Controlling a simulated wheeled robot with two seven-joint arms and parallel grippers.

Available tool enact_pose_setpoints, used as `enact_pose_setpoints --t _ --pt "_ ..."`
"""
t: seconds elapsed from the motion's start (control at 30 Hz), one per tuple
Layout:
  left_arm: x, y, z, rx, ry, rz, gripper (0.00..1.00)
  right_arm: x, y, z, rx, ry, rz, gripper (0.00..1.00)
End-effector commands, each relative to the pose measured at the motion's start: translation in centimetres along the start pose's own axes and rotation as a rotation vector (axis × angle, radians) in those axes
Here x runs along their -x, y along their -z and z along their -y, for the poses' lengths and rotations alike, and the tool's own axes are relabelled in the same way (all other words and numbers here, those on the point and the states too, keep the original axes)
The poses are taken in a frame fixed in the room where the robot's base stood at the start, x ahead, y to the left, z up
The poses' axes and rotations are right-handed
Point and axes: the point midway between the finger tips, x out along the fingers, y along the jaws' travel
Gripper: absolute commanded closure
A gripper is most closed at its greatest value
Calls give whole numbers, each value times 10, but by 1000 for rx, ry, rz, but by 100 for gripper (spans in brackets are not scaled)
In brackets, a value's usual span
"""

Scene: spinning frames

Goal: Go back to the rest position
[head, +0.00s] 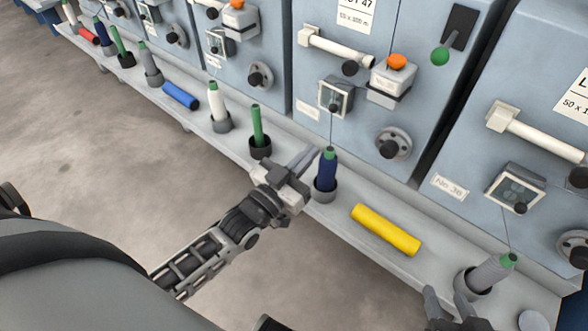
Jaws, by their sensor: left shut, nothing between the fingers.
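My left gripper (308,157) is near the middle of the head view, its arm coming in from the lower left. Its fingers are shut and empty. It is just left of a dark blue bobbin with a green top (326,168), which stands upright in a grey cup; I cannot tell whether they touch. My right gripper (448,297) is at the bottom edge, partly cut off. Its two dark fingertips look apart, with nothing visible between them. It is just left of and below a grey bobbin (490,273) leaning in its cup.
A yellow tube (386,230) and a blue tube (180,96) lie on the long grey shelf (336,219). A green bobbin (257,125) and a white bobbin (217,102) stand in cups. Blue-grey machine fronts (440,112) rise behind. The concrete floor (100,130) at left is clear.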

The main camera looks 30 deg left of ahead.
Motion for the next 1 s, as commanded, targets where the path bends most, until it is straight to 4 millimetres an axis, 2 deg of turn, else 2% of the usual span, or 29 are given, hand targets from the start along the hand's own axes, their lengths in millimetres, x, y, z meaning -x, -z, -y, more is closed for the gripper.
enact_pose_setpoints --t 0.1,0.23,0.57,0.63,0.77,1.0 --pt "23 0 -4 0 1 2 100 1 3 -1 1 -4 -5 60" --pt "38 0 -8 -1 1 1 100 2 4 -1 2 -5 -11 60" --pt "46 0 -9 -1 1 0 100 3 4 0 1 -4 -11 60" --pt "46 4 -12 3 -1 24 100 6 9 0 1 -4 -10 60" --pt "55 18 -31 32 -10 187 100 17 27 4 1 -6 8 60" --pt "101 44 -71 89 -28 618 100 28 42 2 5 -28 67 60"
